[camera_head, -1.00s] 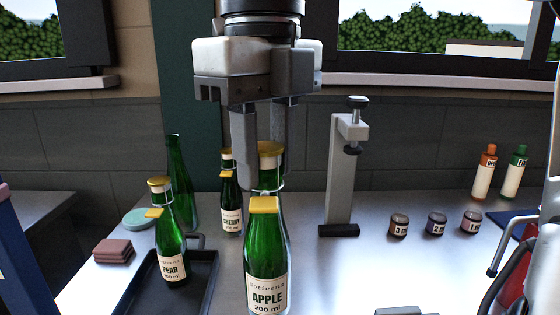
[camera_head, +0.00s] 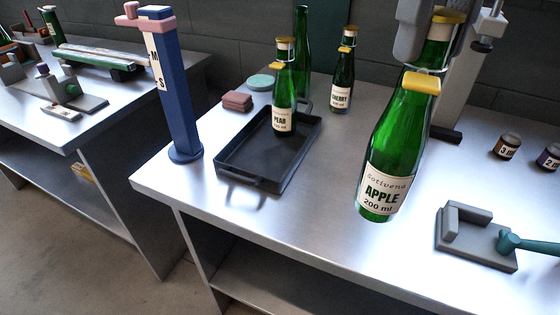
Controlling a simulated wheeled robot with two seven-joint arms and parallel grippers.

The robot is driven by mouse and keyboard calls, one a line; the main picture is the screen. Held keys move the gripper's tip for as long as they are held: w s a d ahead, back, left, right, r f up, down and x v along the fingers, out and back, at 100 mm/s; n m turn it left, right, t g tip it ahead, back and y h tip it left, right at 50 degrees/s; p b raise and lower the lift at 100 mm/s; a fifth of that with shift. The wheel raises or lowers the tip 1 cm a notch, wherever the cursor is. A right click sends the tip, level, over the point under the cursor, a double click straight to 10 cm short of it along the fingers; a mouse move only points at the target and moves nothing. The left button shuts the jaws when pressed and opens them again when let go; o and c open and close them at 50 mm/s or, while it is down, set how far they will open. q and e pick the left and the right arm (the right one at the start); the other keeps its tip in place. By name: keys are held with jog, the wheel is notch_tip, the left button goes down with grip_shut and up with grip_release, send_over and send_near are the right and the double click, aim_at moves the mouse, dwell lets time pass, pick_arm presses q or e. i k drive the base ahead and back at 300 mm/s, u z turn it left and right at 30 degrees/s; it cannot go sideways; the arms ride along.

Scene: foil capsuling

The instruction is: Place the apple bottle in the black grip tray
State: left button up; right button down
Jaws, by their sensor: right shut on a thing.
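The green apple bottle (camera_head: 395,145) has a yellow cap and an "APPLE 200 ml" label. My right gripper (camera_head: 430,45) is shut on its neck and holds it slightly tilted; whether its base clears the table I cannot tell. The black grip tray (camera_head: 240,172) lies left of it on the metal table. A pear bottle (camera_head: 283,95) stands upright in the tray's far right part; the front of the tray is bare. My left gripper is not in view.
A cherry bottle (camera_head: 344,75) and a plain green bottle (camera_head: 302,50) stand behind the tray. Brown coasters (camera_head: 237,100) and a blue post (camera_head: 172,90) are at its left. A grey fixture (camera_head: 470,235) lies at the front right, with small jars (camera_head: 507,147) behind.

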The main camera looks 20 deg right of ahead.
aim_at(264, 164)
jog(key=k, duration=1)
jog(key=u, duration=0.5)
jog(key=i, duration=0.55)
jog(key=u, duration=0.45)
jog(key=i, duration=0.8)
jog(key=z, duration=0.75)
jog(key=i, duration=0.55)
jog(key=z, duration=0.5)
